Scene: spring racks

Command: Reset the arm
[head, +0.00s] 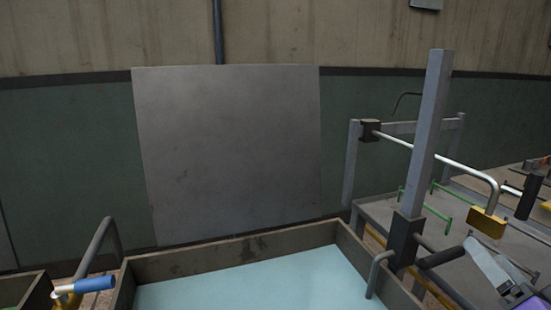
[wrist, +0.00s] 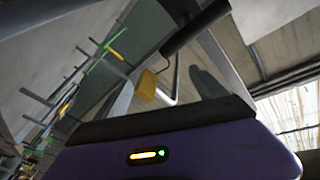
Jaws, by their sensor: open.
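My gripper (head: 488,243) is at the lower right of the head view, with a purple body and pale grey fingers. In the wrist view the two fingers of my gripper (wrist: 163,88) stand apart, and I see nothing held between them. A yellow block (head: 487,222) at the end of a bent metal rod (head: 440,160) is just above the fingers in the head view. The yellow block (wrist: 147,85) shows beyond the gap between the fingers in the wrist view. I cannot tell how far it is from them.
A grey upright post (head: 427,130) carries the rod, with a dark clamp (head: 404,238) near its foot. A wooden-walled bin (head: 230,252) with a pale blue floor lies at the front. Green-barred racks (head: 427,208) stand behind the post. The space before the grey wall panel (head: 230,150) looks clear.

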